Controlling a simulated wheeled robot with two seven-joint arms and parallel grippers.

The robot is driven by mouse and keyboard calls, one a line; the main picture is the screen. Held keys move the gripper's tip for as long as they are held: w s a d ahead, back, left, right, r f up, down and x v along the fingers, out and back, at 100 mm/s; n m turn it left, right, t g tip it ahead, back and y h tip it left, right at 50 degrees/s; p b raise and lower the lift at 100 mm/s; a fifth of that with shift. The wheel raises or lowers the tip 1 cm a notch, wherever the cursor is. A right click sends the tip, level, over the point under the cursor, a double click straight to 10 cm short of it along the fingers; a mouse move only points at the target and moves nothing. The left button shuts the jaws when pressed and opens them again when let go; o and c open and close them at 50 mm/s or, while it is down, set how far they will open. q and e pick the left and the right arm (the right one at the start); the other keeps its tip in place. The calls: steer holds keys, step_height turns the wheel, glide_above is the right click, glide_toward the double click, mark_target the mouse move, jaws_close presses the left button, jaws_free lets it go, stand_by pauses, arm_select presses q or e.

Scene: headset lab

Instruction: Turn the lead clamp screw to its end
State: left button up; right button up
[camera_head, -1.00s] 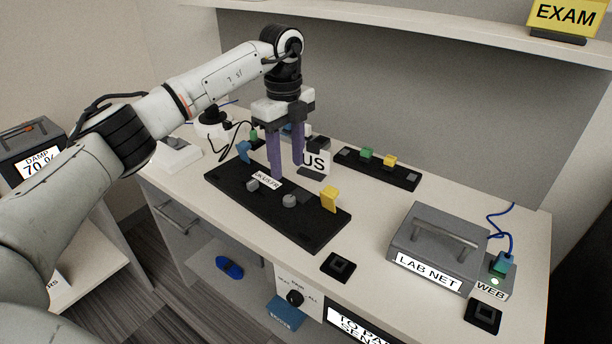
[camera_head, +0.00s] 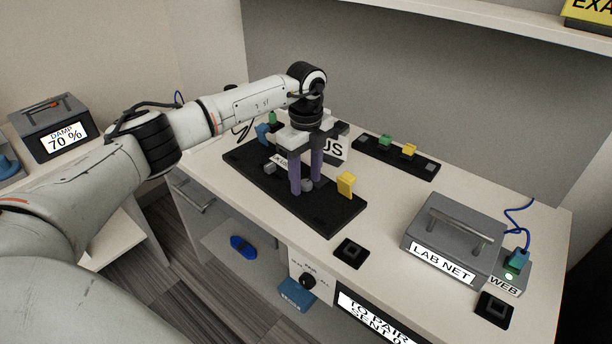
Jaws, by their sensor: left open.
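A black board (camera_head: 325,217) lies on the bench with two small grey knobs on it. One knob (camera_head: 270,168) is clear of the gripper. The other grey knob (camera_head: 307,185) shows between the fingertips of my left gripper (camera_head: 306,187). Which knob is the lead clamp screw I cannot tell from any readable label. The left gripper points down with its two purple fingers apart, one on each side of that knob. Whether they touch it is unclear. My right gripper is out of view.
A yellow clip (camera_head: 346,184) stands on the board just right of the fingers; a blue one (camera_head: 262,133) stands at its far left end. Behind is a black strip (camera_head: 372,153) with coloured blocks. The LAB NET box (camera_head: 452,238) stands right. Bench between is mostly clear.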

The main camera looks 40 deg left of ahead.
arm_select(q)
steer(key=c, duration=1)
steer(key=shift+c, duration=0.2)
steer(key=m+p, duration=0.1)
steer(key=m, duration=0.3)
steer(key=shift+r, duration=0.1)
steer(key=m, duration=0.4)
steer(key=shift+m, duration=0.3)
steer(key=m, duration=0.3)
steer(key=shift+m, duration=0.3)
steer(key=m, duration=0.3)
steer(key=shift+m, duration=0.3)
steer(key=m, duration=0.5)
steer(key=shift+m, duration=0.4)
